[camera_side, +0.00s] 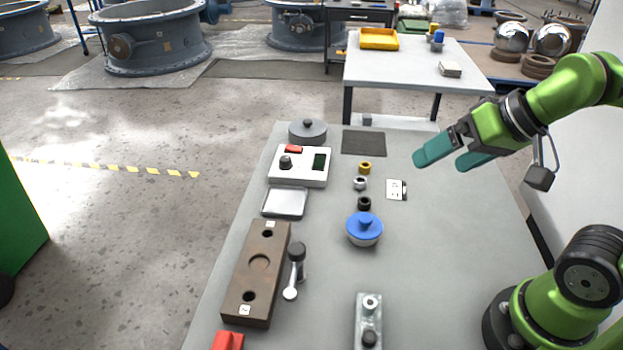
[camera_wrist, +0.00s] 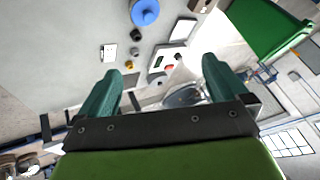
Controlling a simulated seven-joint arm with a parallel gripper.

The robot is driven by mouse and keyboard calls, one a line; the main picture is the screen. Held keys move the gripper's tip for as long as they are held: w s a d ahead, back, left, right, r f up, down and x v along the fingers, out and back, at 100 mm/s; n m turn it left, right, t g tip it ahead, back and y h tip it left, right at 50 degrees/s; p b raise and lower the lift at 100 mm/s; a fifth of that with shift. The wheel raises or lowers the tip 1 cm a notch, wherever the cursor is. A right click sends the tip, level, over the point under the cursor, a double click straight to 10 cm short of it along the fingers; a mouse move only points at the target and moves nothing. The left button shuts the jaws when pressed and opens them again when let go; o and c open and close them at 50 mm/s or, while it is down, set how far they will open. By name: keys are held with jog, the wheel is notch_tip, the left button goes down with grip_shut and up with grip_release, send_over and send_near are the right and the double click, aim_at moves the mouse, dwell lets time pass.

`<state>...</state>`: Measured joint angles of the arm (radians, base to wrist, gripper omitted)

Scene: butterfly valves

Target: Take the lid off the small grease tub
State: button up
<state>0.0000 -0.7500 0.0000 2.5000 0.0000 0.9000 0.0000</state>
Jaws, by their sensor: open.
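Three small rings or fittings (camera_side: 361,184) stand behind the tub, near a white card (camera_side: 397,190). A brown block (camera_side: 256,270), a dark-knobbed lever (camera_side: 295,268), a metal tray (camera_side: 285,203) and a white control box (camera_side: 299,166) are to the left. A metal fixture (camera_side: 368,318) stands in front. Bench right of the tub is clear.

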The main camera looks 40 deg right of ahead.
jog(key=n+g+h, duration=0.2)
jog(key=n+g, duration=0.5)
jog(key=n, duration=0.9)
send_over(366, 218)
notch_tip(366, 218, down, 4)
jog(key=f, duration=1.1)
jog(key=shift+s+a+f, duration=0.1)
jog(key=shift+s, duration=0.1)
jog(key=shift+w+f, duration=0.2)
jog(key=shift+f, duration=2.75)
jog(key=shift+c, duration=0.3)
jog(key=c, duration=0.8)
